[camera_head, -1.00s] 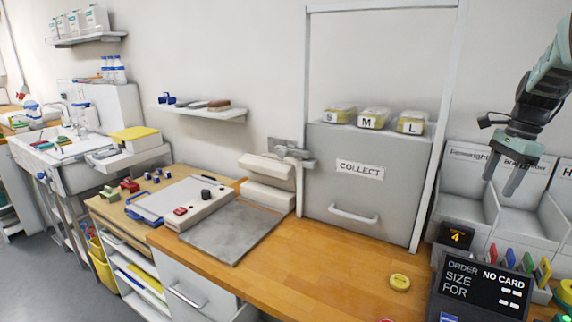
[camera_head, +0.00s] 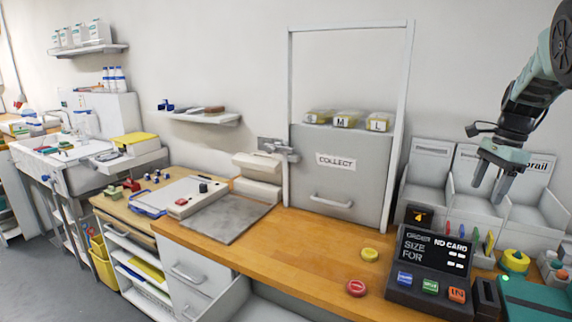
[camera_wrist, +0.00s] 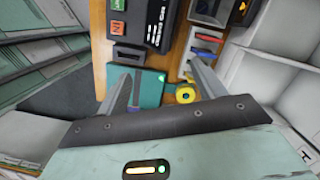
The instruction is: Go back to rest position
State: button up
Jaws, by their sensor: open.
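My gripper (camera_head: 490,186) hangs at the right of the head view, in front of the white labelled bins and above the right end of the counter. Its two fingers point down, are apart and hold nothing. In the wrist view my gripper (camera_wrist: 160,85) shows its fingers spread, with a teal box (camera_wrist: 150,88) and a yellow round item (camera_wrist: 186,95) below and beyond them. The fingers appear clear of the counter and the bins.
An order terminal (camera_head: 432,262) reading NO CARD stands on the wooden counter (camera_head: 300,250). Nearby are a yellow button (camera_head: 370,254), a red button (camera_head: 356,288) and white bins (camera_head: 428,170). The grey COLLECT hatch (camera_head: 340,185) is at the middle. Free air surrounds the gripper's left side.

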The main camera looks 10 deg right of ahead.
jog(key=s+a+f+n, duration=0.1)
jog(key=s+a+n, duration=0.35)
jog(key=a, duration=0.65)
jog(key=s+a+f+n+g, duration=0.1)
jog(key=s+a+n, duration=0.35)
jog(key=a, duration=0.75)
jog(key=s+a+f+n, duration=0.1)
jog(key=s+a+n, duration=0.1)
jog(key=a+n, duration=0.65)
jog(key=s+a+f+n, duration=0.2)
jog(key=s+a+n, duration=0.3)
jog(key=s, duration=0.5)
jog(key=s+a+f+n+h, duration=0.1)
jog(key=s+a+n, duration=0.5)
jog(key=s, duration=0.3)
jog(key=shift+s+a+f+t, duration=0.25)
jog(key=shift+s+f+t, duration=0.05)
jog(key=shift+s+f, duration=0.1)
jog(key=shift+r, duration=0.1)
